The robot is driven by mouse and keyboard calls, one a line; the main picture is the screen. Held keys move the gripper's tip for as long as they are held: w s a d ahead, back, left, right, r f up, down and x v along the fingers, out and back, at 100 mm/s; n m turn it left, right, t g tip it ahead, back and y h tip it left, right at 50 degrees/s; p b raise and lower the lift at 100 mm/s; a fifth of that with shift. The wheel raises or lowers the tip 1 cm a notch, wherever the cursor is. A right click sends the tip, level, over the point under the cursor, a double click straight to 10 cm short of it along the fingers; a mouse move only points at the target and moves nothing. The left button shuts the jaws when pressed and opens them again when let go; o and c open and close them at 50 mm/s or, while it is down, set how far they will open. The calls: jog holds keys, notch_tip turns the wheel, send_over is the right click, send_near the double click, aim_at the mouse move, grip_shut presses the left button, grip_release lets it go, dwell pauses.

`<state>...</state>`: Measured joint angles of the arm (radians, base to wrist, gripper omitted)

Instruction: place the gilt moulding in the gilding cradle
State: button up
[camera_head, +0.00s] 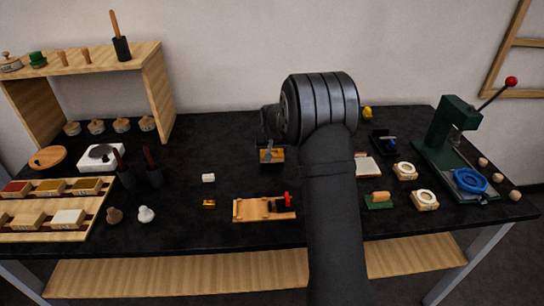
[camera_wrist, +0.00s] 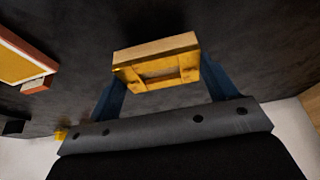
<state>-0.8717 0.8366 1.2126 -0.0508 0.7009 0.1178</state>
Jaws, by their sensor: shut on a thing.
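My gripper (camera_head: 270,152) hangs above the table in the middle of the head view, partly hidden by my arm. Its blue fingers are shut on the gilt moulding (camera_wrist: 160,72), a short block with a plain wood side and a gold side with recesses. The moulding also shows below the gripper in the head view (camera_head: 272,157); it seems clear of the table, but the height is hard to judge. A flat wooden board with a red-knobbed clamp (camera_head: 245,209), which looks like the gilding cradle, lies nearer the front, slightly left of the gripper. It is not visible in the wrist view.
A small gold block (camera_head: 209,204) and a white block (camera_head: 208,178) lie left of the board. Dark table is bare around the gripper.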

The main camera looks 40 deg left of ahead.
jog(key=shift+f, duration=1.1)
jog(key=shift+f, duration=0.2)
jog(key=o, duration=1)
jog(key=shift+r, duration=0.1)
jog(key=v, duration=1.1)
jog(key=shift+r, duration=0.2)
jog(key=shift+s+d+r, duration=0.15)
jog(key=shift+r, duration=0.2)
jog(key=c, duration=0.5)
